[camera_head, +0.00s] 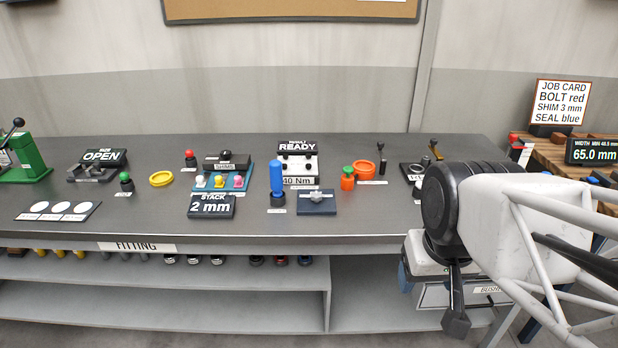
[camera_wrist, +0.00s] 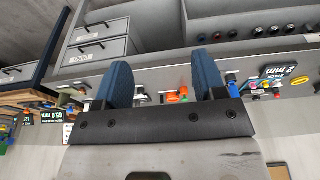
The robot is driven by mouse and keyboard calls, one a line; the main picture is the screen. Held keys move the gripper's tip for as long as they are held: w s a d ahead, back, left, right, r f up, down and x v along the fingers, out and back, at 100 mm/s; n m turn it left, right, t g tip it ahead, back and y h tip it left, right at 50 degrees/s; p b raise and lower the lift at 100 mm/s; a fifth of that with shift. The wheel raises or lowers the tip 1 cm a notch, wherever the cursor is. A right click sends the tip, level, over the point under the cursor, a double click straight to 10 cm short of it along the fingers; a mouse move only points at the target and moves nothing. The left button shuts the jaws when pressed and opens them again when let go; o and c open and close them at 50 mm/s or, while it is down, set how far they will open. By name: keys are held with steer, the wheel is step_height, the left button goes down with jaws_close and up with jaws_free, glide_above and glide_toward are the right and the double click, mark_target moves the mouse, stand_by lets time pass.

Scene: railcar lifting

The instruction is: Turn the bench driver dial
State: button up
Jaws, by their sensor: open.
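My gripper (camera_wrist: 163,82) is open and empty, its two blue-padded fingers wide apart in the wrist view. In the head view my gripper (camera_head: 455,305) hangs at the right, in front of the bench edge and well apart from the bench tools. A blue-handled driver (camera_head: 277,180) stands upright mid-bench. Beside it is a white unit labelled 40 Nm (camera_head: 298,167), below a sign reading READY (camera_head: 298,147). A dark block with a silver knob-like part (camera_head: 316,199) lies in front. I cannot tell which part is the dial.
The grey bench (camera_head: 240,222) also carries a STACK 2 mm display (camera_head: 211,206), a yellow ring (camera_head: 161,179), an orange ring (camera_head: 364,169) and an orange piece (camera_head: 347,178). Drawers (camera_wrist: 100,45) stand below the bench. A job card (camera_head: 562,102) stands at the right.

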steer(key=w+a+r+n, duration=0.2)
steer(key=w+n, duration=0.1)
steer(key=w, duration=1.1)
steer(key=n+g, duration=0.3)
steer(key=n, duration=0.5)
glide_above(316, 194)
steer(key=f, duration=1.4)
steer(key=shift+s+d+f, duration=0.2)
steer(key=shift+d+f, duration=0.05)
steer(key=shift+f, duration=0.15)
steer(key=shift+w+a+f, duration=0.15)
steer(key=shift+w+f, duration=0.05)
steer(key=shift+w, duration=0.1)
steer(key=shift+f, duration=0.1)
steer(key=shift+f, duration=3.8)
